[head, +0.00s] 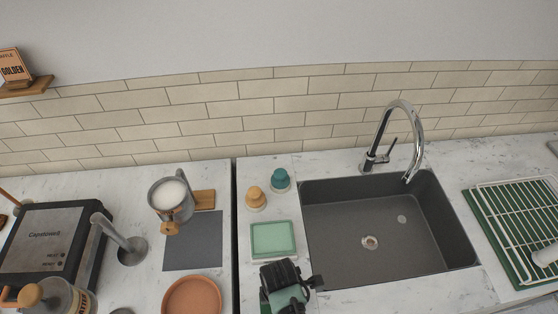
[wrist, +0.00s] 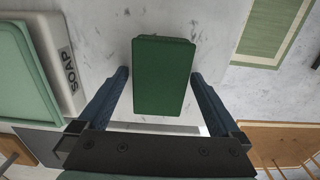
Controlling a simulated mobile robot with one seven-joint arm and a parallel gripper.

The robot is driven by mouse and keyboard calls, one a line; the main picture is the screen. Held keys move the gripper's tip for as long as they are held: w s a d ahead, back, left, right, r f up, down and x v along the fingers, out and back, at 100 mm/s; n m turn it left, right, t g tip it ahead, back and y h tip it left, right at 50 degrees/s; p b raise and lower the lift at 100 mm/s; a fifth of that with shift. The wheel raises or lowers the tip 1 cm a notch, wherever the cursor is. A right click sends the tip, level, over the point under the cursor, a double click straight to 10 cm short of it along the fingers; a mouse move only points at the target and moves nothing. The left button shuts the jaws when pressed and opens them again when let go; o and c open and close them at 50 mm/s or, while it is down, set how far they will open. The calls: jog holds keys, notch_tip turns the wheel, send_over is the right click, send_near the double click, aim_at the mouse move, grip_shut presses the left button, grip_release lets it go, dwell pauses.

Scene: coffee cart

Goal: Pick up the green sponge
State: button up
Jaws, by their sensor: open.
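The green sponge (wrist: 165,75) is a dark green block on the pale marble counter in the wrist view. My gripper (wrist: 160,74) is open, with one blue finger on each side of the sponge's near part. A gap shows between each finger and the sponge, and I cannot tell the height difference. In the head view my gripper (head: 287,280) is at the counter's front, left of the sink, and the sponge is not distinguishable there.
A light green soap tray (head: 272,238) lies just behind my gripper; it also shows at left in the wrist view (wrist: 20,70). The sink (head: 350,215) is to the right. Orange (head: 256,197) and teal (head: 280,180) bottles stand behind. A drying rack (head: 515,220) is far right.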

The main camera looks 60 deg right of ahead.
jog(key=c, duration=1.2)
jog(key=shift+r, duration=0.1)
notch_tip(320, 180, up, 10)
jog(key=shift+f+b, duration=0.1)
jog(key=shift+b, duration=0.5)
